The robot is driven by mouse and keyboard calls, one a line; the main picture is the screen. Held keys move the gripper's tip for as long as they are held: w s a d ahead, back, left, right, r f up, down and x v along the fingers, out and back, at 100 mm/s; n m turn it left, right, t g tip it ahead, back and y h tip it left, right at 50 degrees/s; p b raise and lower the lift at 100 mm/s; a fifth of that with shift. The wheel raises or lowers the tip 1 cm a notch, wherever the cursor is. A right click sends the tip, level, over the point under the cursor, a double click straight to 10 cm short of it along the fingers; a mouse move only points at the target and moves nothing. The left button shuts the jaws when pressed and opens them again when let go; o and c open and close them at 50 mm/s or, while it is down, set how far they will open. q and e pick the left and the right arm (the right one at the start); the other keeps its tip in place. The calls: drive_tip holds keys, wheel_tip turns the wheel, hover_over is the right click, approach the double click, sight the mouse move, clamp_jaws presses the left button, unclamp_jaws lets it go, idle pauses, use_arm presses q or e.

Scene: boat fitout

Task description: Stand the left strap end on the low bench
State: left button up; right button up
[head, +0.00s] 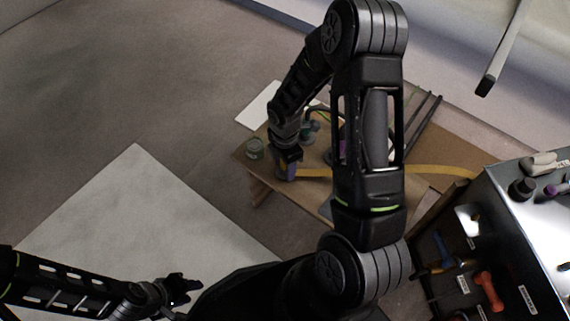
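The low wooden bench (240,156) stands beyond my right arm. A yellow strap (422,169) runs across it from the right and passes behind my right arm. At its left, the strap meets a small upright purple-grey strap end (291,172) near the bench's front-left edge. My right gripper (286,163) points down right at this strap end. Its fingers are dark and partly hidden, so whether they grip it or only touch it is unclear. My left gripper (186,288) is low at the left, empty, with its fingers apart, far from the bench.
Other small items there are partly hidden by my arm. A tool cabinet (500,235) with items on top stands at the right.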

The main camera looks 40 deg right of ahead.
wheel_tip(320, 180, up, 11)
drive_tip(key=p, duration=0.3)
drive_tip(key=shift+r+p, duration=0.1)
drive_tip(key=shift+p, duration=0.25)
drive_tip(key=shift+r, duration=0.6)
drive_tip(key=shift+a+f, duration=0.1)
drive_tip(key=shift+f, duration=0.05)
drive_tip(key=s+a+f+m+y, duration=0.1)
drive_tip(key=s+a+f+m, duration=0.3)
drive_tip(key=a, duration=0.4)
drive_tip(key=s+a+f+m+y, duration=0.1)
drive_tip(key=s+a+f+m, duration=0.4)
drive_tip(key=a+m, duration=0.3)
drive_tip(key=s+a+f+m+y, duration=0.2)
drive_tip(key=s+a+f+m, duration=0.3)
drive_tip(key=a, duration=0.3)
drive_tip(key=shift+s+a+f+m+t, duration=0.25)
drive_tip(key=shift+a+f+m+t, duration=0.15)
drive_tip(key=shift+f+m, duration=0.45)
